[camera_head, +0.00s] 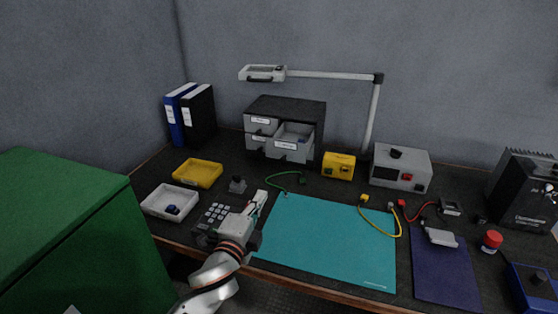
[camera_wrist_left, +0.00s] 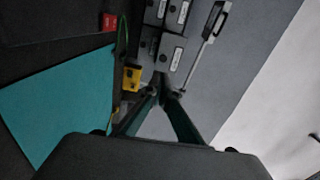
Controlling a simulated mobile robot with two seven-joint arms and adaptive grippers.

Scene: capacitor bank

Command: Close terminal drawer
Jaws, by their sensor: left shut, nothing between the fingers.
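A dark cabinet (camera_head: 286,105) with grey labelled drawers stands at the back of the table. My right gripper is not in view.
A lamp (camera_head: 375,110) stands right of the cabinet, beside a yellow box (camera_head: 339,166) and a grey power unit (camera_head: 400,168). A yellow tray (camera_head: 197,173), white tray (camera_head: 170,201) and keypad (camera_head: 215,216) lie left. The teal mat (camera_head: 325,240) is mostly clear.

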